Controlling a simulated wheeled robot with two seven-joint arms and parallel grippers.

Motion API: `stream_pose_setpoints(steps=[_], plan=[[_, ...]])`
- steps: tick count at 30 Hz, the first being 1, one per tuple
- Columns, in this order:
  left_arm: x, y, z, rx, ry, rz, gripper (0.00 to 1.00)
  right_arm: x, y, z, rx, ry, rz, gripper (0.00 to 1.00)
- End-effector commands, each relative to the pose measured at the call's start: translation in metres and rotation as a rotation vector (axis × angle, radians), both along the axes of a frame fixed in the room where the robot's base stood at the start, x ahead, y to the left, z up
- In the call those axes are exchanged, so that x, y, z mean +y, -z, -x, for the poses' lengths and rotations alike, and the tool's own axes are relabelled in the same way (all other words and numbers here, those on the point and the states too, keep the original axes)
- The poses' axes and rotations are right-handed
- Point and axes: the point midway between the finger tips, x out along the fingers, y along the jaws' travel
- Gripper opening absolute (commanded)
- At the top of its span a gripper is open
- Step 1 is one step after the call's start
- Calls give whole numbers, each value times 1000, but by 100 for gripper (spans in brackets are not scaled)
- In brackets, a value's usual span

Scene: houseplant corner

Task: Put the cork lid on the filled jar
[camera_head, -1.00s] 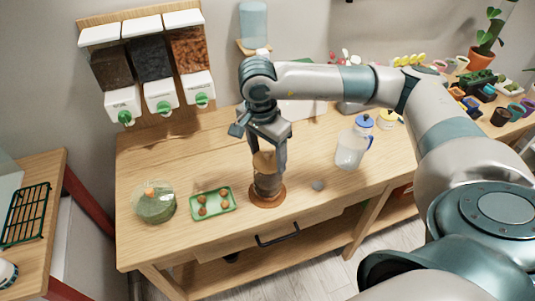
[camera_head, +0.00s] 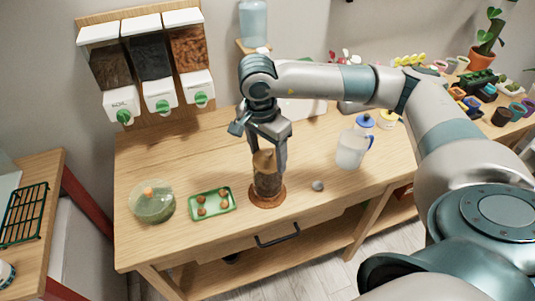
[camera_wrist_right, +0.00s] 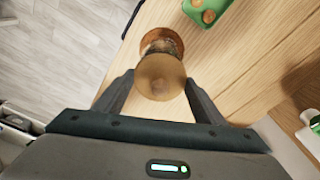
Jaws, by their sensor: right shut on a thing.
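The round tan cork lid (camera_head: 263,160) is between the fingers of my right gripper (camera_head: 267,155), which is shut on it and points down. In the right wrist view the lid (camera_wrist_right: 160,77) lies between the two fingertips and covers much of what is below. The filled jar (camera_head: 268,184), clear with dark brown contents, stands upright on a round brown coaster (camera_head: 280,200). The lid is directly over the jar's mouth; I cannot tell whether it is fully seated. In the wrist view the jar (camera_wrist_right: 162,44) shows just beyond the lid. My left gripper is not in view.
A green tray (camera_head: 233,205) with several brown balls and a glass terrarium (camera_head: 153,206) stand left of the jar. A small grey stone (camera_head: 318,185) and a blue-lidded pitcher (camera_head: 352,149) are to the right. Three dispensers (camera_head: 157,75) hang on the wall behind.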

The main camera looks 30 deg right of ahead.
Motion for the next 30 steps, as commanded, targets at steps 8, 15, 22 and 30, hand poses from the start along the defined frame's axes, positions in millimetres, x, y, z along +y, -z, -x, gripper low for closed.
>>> stream_pose_setpoints(steps=[8, 15, 22, 30], plan=[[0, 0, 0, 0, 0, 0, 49, 0, 0, 0, 0, 0, 0, 42], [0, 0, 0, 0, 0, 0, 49, 0, 0, 0, 0, 0, 0, 85], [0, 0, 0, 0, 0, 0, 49, 0, 0, 0, 0, 0, 0, 100], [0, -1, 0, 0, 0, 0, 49, 0, -1, 0, 0, 0, 0, 100]])
